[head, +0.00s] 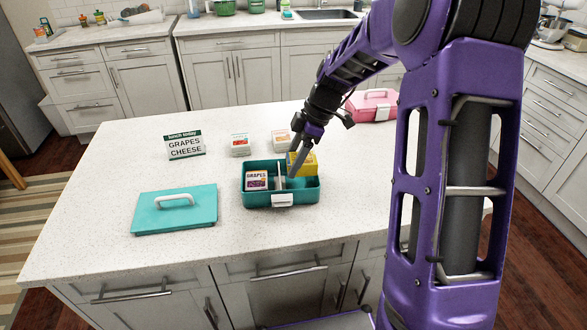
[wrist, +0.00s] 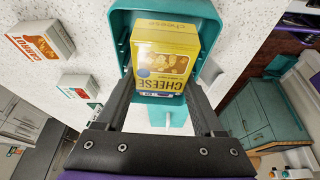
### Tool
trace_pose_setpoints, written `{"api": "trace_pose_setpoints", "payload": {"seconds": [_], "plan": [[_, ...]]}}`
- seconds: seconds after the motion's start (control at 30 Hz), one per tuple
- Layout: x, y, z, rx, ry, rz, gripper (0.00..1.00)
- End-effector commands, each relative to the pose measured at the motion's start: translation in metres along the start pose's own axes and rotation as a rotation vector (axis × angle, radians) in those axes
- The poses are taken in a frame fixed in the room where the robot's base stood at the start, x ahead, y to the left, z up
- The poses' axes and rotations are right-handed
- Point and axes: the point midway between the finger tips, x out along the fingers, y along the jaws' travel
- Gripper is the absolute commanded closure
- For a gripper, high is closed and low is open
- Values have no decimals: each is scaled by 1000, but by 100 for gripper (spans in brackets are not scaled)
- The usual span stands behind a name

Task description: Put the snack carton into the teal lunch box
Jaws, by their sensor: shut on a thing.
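The yellow cheese carton (head: 303,160) is in my gripper (head: 294,166), at the back of the right compartment of the open teal lunch box (head: 300,200). Its top stands above the rim, and I cannot tell whether it touches the floor of the box. In the wrist view the cheese carton (wrist: 168,60) sits between the two fingers of my gripper (wrist: 161,92), with the teal box (wrist: 120,35) around and below it. A grapes carton (head: 257,181) is in the left compartment, beyond a pale divider (head: 281,176). A sign (head: 185,146) reads "lunch today GRAPES CHEESE".
The teal lid (head: 174,210) lies flat left of the box. Two other cartons stand behind it, one at left (head: 240,145) and one at right (head: 281,140); the wrist view shows a carrot carton (wrist: 42,42). A pink lunch box (head: 371,106) is at the back right. The counter's front left is clear.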

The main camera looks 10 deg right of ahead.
Motion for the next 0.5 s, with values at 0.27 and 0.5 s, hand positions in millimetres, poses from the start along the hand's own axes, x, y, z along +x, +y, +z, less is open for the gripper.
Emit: {"api": "trace_pose_setpoints", "payload": {"seconds": [0.27, 0.5], "plan": [[26, 0, 11, 1, 0, -1, 95], [29, 0, 12, 1, 0, -1, 95]]}}
